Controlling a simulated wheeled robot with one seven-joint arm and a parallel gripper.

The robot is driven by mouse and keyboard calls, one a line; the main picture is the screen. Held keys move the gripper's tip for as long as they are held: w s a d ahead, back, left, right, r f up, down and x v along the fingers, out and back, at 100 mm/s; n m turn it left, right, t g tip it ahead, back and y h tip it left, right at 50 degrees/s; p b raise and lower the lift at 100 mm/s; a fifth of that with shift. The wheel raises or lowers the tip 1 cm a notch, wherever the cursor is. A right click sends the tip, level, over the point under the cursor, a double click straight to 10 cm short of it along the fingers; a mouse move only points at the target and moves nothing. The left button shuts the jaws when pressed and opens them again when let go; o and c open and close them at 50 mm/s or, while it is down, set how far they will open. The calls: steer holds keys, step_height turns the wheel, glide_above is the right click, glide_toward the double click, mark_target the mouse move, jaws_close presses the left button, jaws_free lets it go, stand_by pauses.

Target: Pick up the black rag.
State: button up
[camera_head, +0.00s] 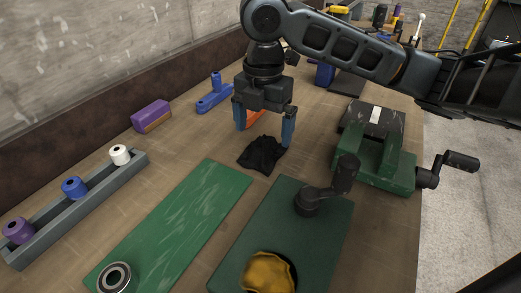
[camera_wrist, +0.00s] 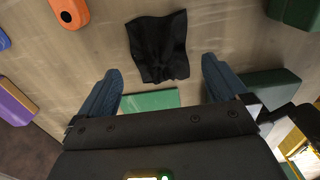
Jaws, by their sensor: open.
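The black rag (camera_head: 262,154) lies crumpled on the wooden bench top, just beyond the far end of the green mat. In the wrist view the rag (camera_wrist: 158,47) lies flat with folds, ahead of the fingertips and roughly centred between them. My gripper (camera_head: 264,136) is above the bench over the rag, pointing down, with its two blue fingers spread apart. In the wrist view my gripper (camera_wrist: 160,75) is open with nothing between its fingers. The far part of the rag is partly behind the gripper in the head view.
An orange piece (camera_head: 255,119) lies behind the gripper. A green vise (camera_head: 375,160) stands right, near a green box with a crank (camera_head: 330,187) and yellow cloth (camera_head: 268,272). A purple block (camera_head: 151,116), blue piece (camera_head: 214,95) and grey spool tray (camera_head: 85,205) lie left.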

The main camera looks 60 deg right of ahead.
mark_target(262, 141)
step_height(262, 141, down, 4)
steer(key=shift+a+f, duration=0.1)
steer(key=shift+f, duration=0.1)
steer(key=c, duration=0.9)
steer(key=shift+c, duration=0.2)
steer(key=shift+r, duration=0.15)
steer(key=shift+r, duration=0.65)
step_height(262, 141, up, 3)
steer(key=shift+f, duration=0.2)
steer(key=s+d+r, duration=0.5)
steer(key=s+r, duration=0.2)
steer(key=s, duration=0.3)
steer(key=shift+s, duration=0.25)
